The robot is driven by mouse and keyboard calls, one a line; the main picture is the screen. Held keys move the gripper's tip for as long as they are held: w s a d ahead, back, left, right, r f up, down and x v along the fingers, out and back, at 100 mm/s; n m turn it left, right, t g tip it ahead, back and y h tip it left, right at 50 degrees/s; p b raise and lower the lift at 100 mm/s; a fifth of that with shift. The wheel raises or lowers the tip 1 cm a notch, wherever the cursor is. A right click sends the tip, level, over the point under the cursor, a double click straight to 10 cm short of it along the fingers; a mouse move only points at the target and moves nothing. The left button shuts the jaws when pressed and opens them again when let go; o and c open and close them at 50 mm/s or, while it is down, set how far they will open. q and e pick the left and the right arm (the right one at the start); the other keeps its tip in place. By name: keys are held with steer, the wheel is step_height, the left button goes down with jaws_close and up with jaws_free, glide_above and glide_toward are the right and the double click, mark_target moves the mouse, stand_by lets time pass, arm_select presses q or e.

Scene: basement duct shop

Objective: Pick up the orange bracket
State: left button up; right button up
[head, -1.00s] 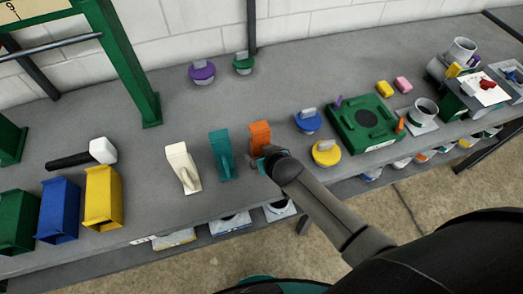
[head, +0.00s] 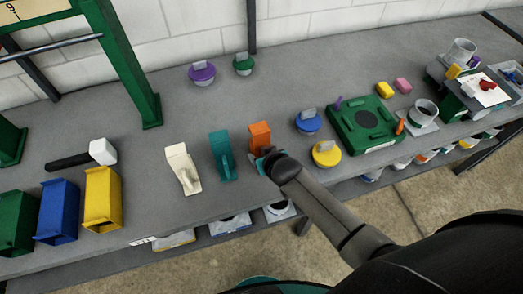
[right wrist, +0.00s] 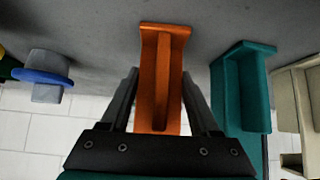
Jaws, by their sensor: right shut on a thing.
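The orange bracket (head: 260,135) stands on the grey bench, right of the teal bracket (head: 222,155). My right gripper (head: 266,160) is at its near side in the head view and hides its lower part. In the right wrist view the orange bracket (right wrist: 161,80) is between the two fingers of my right gripper (right wrist: 160,95), which are shut on it. I cannot tell whether it is clear of the bench. My left gripper is not in view.
A cream bracket (head: 182,168) stands left of the teal one. A yellow-based part (head: 327,154) and a blue-based part (head: 308,122) are close on the right. Yellow (head: 103,198) and blue (head: 58,210) bins stand at the left.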

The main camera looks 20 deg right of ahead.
jaws_close()
steer(key=shift+r, duration=0.1)
step_height(320, 180, up, 19)
steer(key=p, duration=0.3)
steer(key=shift+r, duration=0.1)
step_height(320, 180, up, 11)
steer(key=p, duration=0.3)
stand_by(0.4)
